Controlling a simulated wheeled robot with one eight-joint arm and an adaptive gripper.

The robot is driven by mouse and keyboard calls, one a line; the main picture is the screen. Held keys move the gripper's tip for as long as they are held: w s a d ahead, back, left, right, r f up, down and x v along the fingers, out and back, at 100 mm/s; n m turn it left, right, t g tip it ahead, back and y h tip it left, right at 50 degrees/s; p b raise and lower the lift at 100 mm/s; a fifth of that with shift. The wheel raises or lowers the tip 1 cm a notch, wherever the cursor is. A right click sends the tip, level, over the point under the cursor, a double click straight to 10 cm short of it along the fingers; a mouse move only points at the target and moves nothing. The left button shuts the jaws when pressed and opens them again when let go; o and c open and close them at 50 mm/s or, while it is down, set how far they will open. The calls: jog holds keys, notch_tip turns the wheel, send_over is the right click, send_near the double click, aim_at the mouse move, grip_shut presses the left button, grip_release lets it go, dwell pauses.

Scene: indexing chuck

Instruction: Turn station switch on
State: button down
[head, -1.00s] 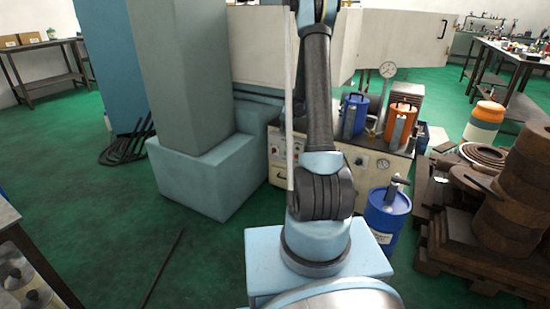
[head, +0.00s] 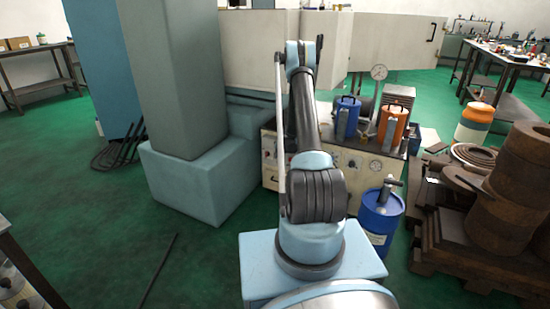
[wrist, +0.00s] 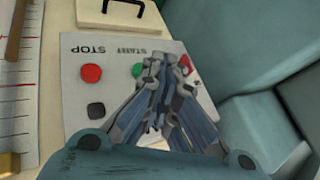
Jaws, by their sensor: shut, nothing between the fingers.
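In the wrist view a pale control panel (wrist: 82,57) carries the labels STOP and START. A red button (wrist: 91,72) sits under STOP, a green button (wrist: 137,70) under START, and a dark square button (wrist: 96,110) below the red one. My gripper (wrist: 168,64) is shut and empty in front of the panel, its fingertips just right of the green button. It covers the panel's middle; I cannot tell whether it touches. No part I see is clearly the station switch. In the head view the cream cabinet (head: 350,172) stands behind my arm, which hides my gripper.
A blue-green machine block (head: 190,185) stands left of the cabinet; its surface (wrist: 255,115) fills the wrist view's right side. A blue drum (head: 381,222) and dark stacked blocks (head: 470,240) stand to the right. Green floor is open at left.

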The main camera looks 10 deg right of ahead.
aim_at(267, 155)
jog(key=w+a+f, duration=0.4)
jog(key=w+f, duration=0.2)
jog(key=w, duration=0.1)
jog(key=shift+w+a+f, duration=0.15)
jog(key=shift+a+f, duration=0.2)
jog(key=shift+w+a+f, duration=0.15)
jog(key=shift+w+a, duration=0.05)
jog(key=shift+a, duration=0.1)
dwell(1.0)
jog(key=shift+f, duration=0.45)
dwell(0.5)
jog(key=shift+r, duration=0.1)
dwell(0.3)
